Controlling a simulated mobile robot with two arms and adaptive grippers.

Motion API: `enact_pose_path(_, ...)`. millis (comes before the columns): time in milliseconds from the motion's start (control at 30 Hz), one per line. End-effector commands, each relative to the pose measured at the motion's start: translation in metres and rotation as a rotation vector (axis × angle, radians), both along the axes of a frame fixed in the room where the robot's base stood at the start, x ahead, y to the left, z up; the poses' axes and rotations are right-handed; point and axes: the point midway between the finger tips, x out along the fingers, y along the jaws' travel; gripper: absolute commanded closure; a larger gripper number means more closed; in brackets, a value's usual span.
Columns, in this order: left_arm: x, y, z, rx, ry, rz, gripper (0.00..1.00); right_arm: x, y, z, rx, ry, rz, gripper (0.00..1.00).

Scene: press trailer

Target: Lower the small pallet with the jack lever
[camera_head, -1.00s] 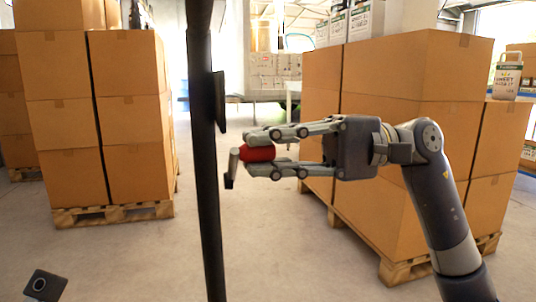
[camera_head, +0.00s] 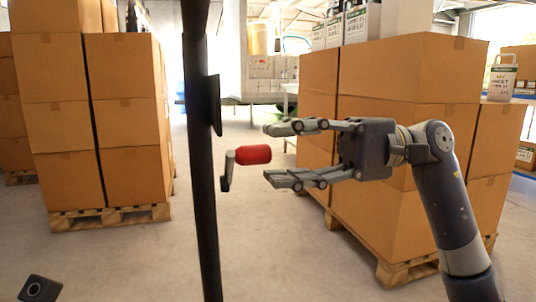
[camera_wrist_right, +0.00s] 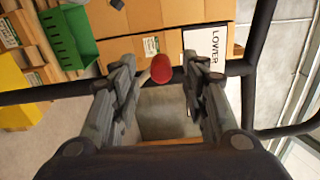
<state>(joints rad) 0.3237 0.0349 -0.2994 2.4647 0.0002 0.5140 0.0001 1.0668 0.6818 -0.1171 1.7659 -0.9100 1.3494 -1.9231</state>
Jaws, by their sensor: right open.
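The jack lever's red handle (camera_head: 253,155) sticks out to the right from a small grey crank arm (camera_head: 228,170) beside a dark upright post (camera_head: 200,160). My right gripper (camera_head: 270,152) is open, its fingers spread above and below the handle's right end, apart from it. In the right wrist view the red handle (camera_wrist_right: 161,69) shows between the two open fingers. A white label reading LOWER (camera_wrist_right: 205,48) is beyond them. I cannot tell which pallet is the small one.
Stacked boxes stand on a wooden pallet (camera_head: 110,217) at left and on another pallet (camera_head: 385,268) at right, behind my right arm. Bare floor lies between them. The right wrist view shows a green crate (camera_wrist_right: 70,38) and dark bars.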

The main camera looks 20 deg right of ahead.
Motion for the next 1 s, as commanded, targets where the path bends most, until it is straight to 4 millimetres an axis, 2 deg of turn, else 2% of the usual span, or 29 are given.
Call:
enact_pose_path(33, 0.000, 0.000, 0.000, 0.001, 0.000, 0.000, 1.00, 0.002, -0.013, 0.000, 0.001, 0.003, -0.005, 0.59)
enact_pose_path(200, 0.000, 0.000, 0.000, 0.001, -0.001, 0.000, 1.00, 0.001, -0.049, -0.001, 0.001, 0.003, -0.004, 0.59)
enact_pose_path(400, 0.000, 0.000, 0.000, 0.001, -0.001, 0.000, 1.00, 0.000, -0.079, -0.001, 0.000, 0.001, -0.001, 0.59)
enact_pose_path(600, 0.000, 0.000, 0.000, 0.002, -0.002, 0.000, 1.00, 0.000, -0.088, -0.001, -0.001, 0.001, 0.001, 0.59)
enact_pose_path(1000, 0.000, 0.000, 0.000, 0.002, -0.002, 0.000, 1.00, 0.000, -0.088, -0.001, -0.001, 0.000, 0.001, 0.59)
